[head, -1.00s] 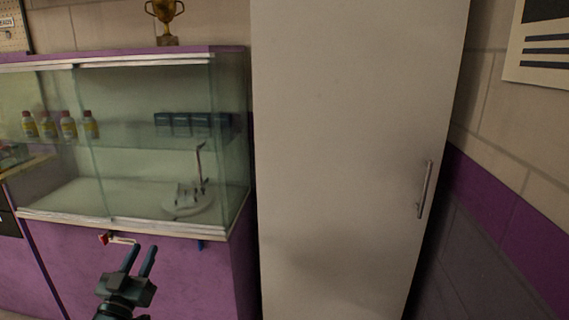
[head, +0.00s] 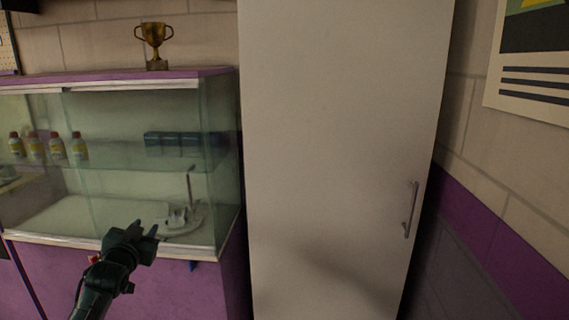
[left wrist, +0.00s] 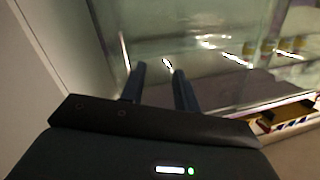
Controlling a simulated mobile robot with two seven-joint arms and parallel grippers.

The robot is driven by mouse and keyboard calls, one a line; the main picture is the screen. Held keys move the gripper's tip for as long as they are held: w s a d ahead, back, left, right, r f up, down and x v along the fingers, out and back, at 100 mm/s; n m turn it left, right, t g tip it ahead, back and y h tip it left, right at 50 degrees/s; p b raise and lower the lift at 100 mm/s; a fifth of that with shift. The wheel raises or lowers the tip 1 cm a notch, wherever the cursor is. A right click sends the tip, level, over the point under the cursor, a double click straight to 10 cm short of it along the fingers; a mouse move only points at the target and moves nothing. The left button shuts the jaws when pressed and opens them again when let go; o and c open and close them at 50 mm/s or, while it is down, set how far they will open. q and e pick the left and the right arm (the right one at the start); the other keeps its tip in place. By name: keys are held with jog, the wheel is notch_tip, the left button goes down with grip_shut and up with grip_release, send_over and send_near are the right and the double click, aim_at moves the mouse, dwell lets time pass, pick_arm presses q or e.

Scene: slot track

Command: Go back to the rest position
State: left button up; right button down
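My left gripper (head: 147,231) is in front of the glass display case in the head view, near its lower front edge. In the left wrist view its two dark fingers (left wrist: 160,74) stand apart with nothing between them, so it is open and empty. My left arm comes up from the bottom left. My right gripper is in neither view.
The glass display case (head: 110,185) on a purple base holds several bottles (head: 56,148), dark blue boxes (head: 180,140) and a white stand (head: 178,218). A gold trophy (head: 154,45) stands on top. A tall pale cabinet (head: 335,150) with a handle (head: 410,210) is shut beside it.

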pick_arm(q)
jog(key=s+d+f+g+h, duration=0.1)
jog(key=s+d+f+g, duration=0.1)
jog(key=s+d+f, duration=0.5)
jog(key=s+d+f+m+g+h, duration=0.15)
jog(key=s+d+f, duration=0.25)
jog(key=s+f, duration=0.5)
jog(key=s+d+f+n+g+h, duration=0.1)
jog(key=s+d+f+h, duration=0.1)
jog(key=s+d+f, duration=0.6)
jog(key=s+d+g, duration=0.1)
jog(key=s+g, duration=0.1)
jog(key=s, duration=1.2)
jog(key=shift+s+d+f+h, duration=0.2)
jog(key=shift+s+d+h, duration=0.05)
jog(key=shift+s+h, duration=0.1)
